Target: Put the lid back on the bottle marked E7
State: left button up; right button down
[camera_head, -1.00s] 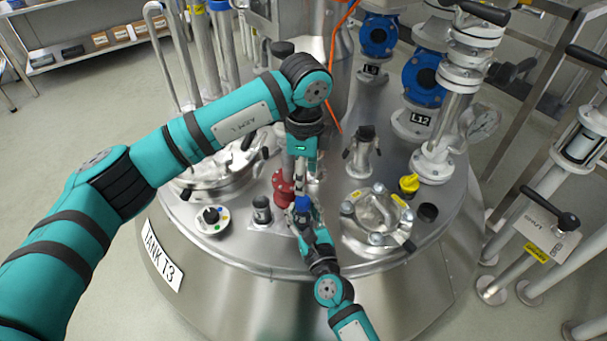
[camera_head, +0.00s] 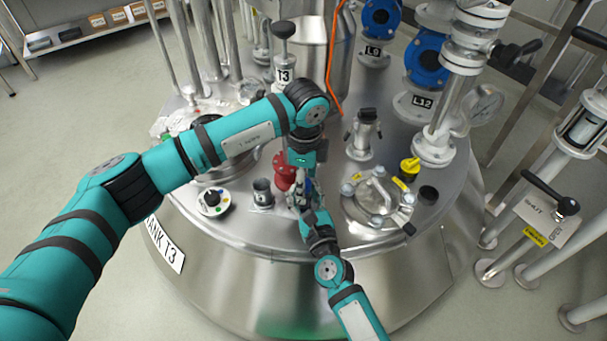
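My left gripper (camera_head: 302,188) points down at the tank top, beside the red fitting (camera_head: 285,170). My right gripper (camera_head: 305,198) reaches in from the front, and its fingers meet the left gripper's at the same spot. A small blue item (camera_head: 309,187) shows between the two grippers. It may be the bottle or its lid, but the fingers cover most of it. No E7 mark can be read. I cannot tell whether either gripper is open or shut.
Left of the grippers stand a small grey cylinder (camera_head: 262,194) and a round knob plate (camera_head: 211,201). A clamped round hatch (camera_head: 377,203) lies to the right, with a yellow cap (camera_head: 409,170) beyond. An orange cable (camera_head: 332,75) hangs behind. The tank's front rim is clear.

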pick_arm(q)
grip_shut()
jog(key=shift+m, duration=1.6)
jog(key=shift+o, duration=0.2)
grip_release()
jog(key=shift+s+r, duration=0.1)
jog(key=shift+r, duration=2.15)
